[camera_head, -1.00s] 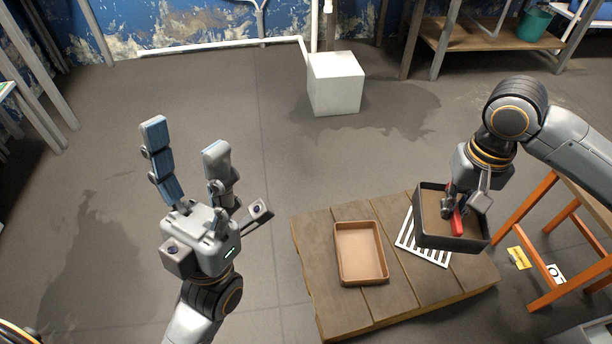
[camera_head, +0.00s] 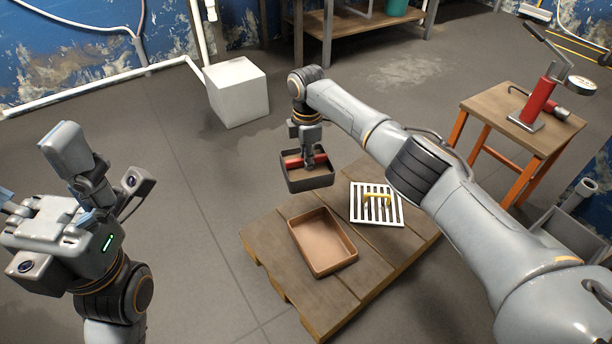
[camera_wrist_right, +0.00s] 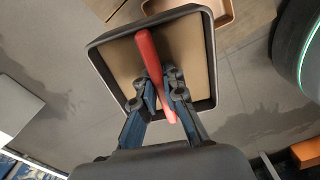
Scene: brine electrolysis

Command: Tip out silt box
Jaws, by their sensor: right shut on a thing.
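The silt box is a dark open box (camera_head: 307,184) with a red handle bar across it and a flat brown surface inside. My right gripper (camera_head: 309,161) is shut on the red handle and holds the box roughly level near the pallet's far corner. In the right wrist view the blue fingers (camera_wrist_right: 160,97) close around the red handle (camera_wrist_right: 150,62), with the brown inside (camera_wrist_right: 120,62) showing. My left gripper (camera_head: 35,170) is empty at the left, its fingers spread and one cut off by the picture edge.
A shallow brown tray (camera_head: 324,242) and a white slatted grate (camera_head: 355,210) with a yellow handle lie on the wooden pallet (camera_head: 262,248). A white cube (camera_head: 238,92) stands on the floor behind. An orange-legged table (camera_head: 490,101) with a red tool stands right. Floor to the left is clear.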

